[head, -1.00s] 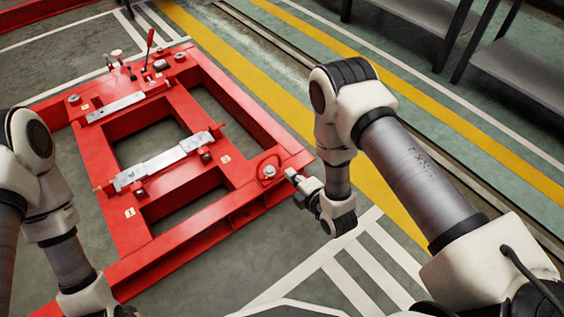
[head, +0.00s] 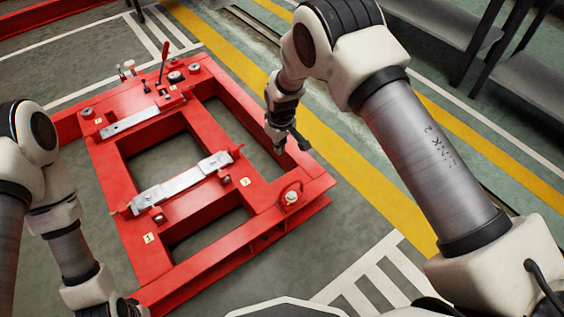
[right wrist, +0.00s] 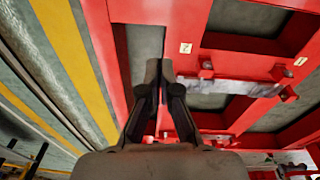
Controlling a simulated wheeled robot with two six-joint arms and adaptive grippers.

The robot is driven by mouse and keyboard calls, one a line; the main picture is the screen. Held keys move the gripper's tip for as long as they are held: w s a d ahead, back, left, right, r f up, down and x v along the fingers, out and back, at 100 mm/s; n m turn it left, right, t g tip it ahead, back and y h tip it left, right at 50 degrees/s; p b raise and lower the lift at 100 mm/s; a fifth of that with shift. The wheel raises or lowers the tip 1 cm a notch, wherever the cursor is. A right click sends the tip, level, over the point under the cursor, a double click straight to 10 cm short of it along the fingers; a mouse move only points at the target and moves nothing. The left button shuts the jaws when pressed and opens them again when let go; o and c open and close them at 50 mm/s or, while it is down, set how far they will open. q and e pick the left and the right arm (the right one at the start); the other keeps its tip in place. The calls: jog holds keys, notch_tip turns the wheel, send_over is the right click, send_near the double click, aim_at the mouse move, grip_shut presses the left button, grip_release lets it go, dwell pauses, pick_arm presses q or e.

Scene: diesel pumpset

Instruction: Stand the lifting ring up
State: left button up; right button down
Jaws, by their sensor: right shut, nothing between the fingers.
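The lifting ring (head: 294,186) is a small red loop at a silver bolt, on the right corner of the red pumpset frame (head: 276,222). In the head view it seems to rise around the top of the bolt, but it is too small to tell whether it is fully upright. My right gripper (head: 299,143) is shut and empty, above and beyond the ring in the head view, apart from it. In the right wrist view its closed fingers (right wrist: 158,72) are over a red beam; I cannot make out the ring there. My left gripper (head: 130,307) is mostly cut off at the bottom edge.
A silver bar (head: 182,183) crosses the frame's middle, and a shorter plate (head: 129,124) lies farther back. A red lever (head: 164,62) stands at the far end. Grey shelving (head: 440,24) stands at the upper right. Floor right of the frame is clear.

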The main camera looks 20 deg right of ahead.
notch_tip(320, 180, down, 12)
jog(key=s+d+b, duration=0.1)
jog(key=s+b, duration=0.1)
jog(key=b, duration=0.3)
jog(key=shift+s+d+r+b, duration=0.2)
jog(key=shift+d+r+b, duration=0.05)
jog(key=shift+d+b, duration=0.15)
jog(key=shift+s+d+r+p, duration=0.2)
jog(key=shift+s+p, duration=0.35)
jog(key=shift+p, duration=0.6)
jog(key=shift+s+f, duration=0.1)
jog(key=shift+s, duration=0.15)
jog(key=shift+f, duration=0.2)
